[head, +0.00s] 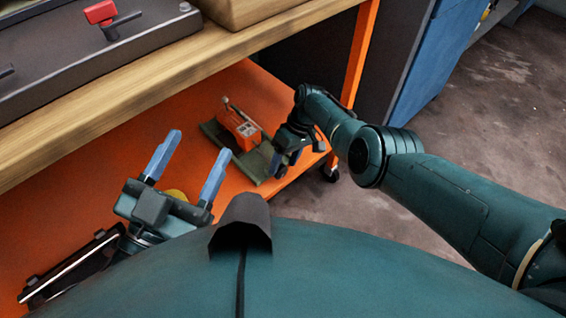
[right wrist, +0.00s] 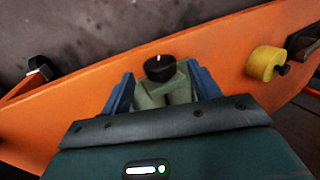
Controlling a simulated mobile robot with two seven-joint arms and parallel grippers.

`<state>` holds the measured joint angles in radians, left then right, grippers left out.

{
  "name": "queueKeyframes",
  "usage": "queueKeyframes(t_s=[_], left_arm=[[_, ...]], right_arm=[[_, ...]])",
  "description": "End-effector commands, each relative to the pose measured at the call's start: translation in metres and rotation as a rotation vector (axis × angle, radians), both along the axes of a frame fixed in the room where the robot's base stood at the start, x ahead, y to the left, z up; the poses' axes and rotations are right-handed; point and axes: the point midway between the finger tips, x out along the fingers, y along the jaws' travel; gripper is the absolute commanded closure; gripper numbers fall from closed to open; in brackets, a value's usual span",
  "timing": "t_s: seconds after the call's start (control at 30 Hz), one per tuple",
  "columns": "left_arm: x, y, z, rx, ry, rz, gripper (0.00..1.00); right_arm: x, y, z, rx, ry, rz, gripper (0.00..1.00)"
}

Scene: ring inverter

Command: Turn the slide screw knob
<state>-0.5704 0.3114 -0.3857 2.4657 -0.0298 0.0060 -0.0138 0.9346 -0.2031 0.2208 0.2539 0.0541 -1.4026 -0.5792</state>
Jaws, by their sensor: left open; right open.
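The slide screw knob (right wrist: 158,69) is a small black round knob with a pale mark, at the end of a grey-green slide base (right wrist: 152,97) in the right wrist view. My right gripper (right wrist: 162,86) is open, with a blue finger on each side of the base end and the knob between or just beyond the tips. I cannot tell whether they touch. In the head view the base (head: 252,164) carries an orange unit (head: 238,130) on the orange shelf, and my right gripper (head: 278,161) hides the knob. My left gripper (head: 190,160) is open and empty over the shelf.
A wooden bench top (head: 150,75) overhangs the orange shelf (head: 262,88), with an orange post (head: 361,50) at its right end. A yellow round part (right wrist: 265,63) sits right of the knob in the wrist view. Bare floor (head: 480,130) lies to the right.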

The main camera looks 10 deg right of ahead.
Motion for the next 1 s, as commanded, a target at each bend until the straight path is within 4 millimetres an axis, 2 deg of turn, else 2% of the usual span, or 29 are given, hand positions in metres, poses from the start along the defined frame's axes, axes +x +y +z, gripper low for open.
queueKeyframes(t_s=[0.03, 0.1, 0.4, 0.63, 1.0], left_arm=[[-0.003, 0.0, 0.001, -0.003, 0.047, 0.004, 0.38], [-0.003, 0.001, 0.003, 0.019, 0.049, 0.016, 0.38], [-0.003, 0.007, 0.002, 0.109, 0.049, 0.056, 0.38], [-0.004, 0.009, 0.0, 0.137, 0.047, 0.065, 0.38], [-0.004, 0.009, -0.001, 0.138, 0.046, 0.065, 0.38]], right_arm=[[0.004, -0.004, 0.018, -0.002, -0.003, -0.002, 0.38], [0.008, -0.01, 0.033, -0.002, -0.004, -0.002, 0.38], [0.022, -0.03, 0.087, -0.001, -0.002, -0.001, 0.38], [0.026, -0.036, 0.101, -0.001, -0.001, 0.0, 0.38], [0.027, -0.039, 0.099, -0.004, -0.006, -0.008, 0.38]])
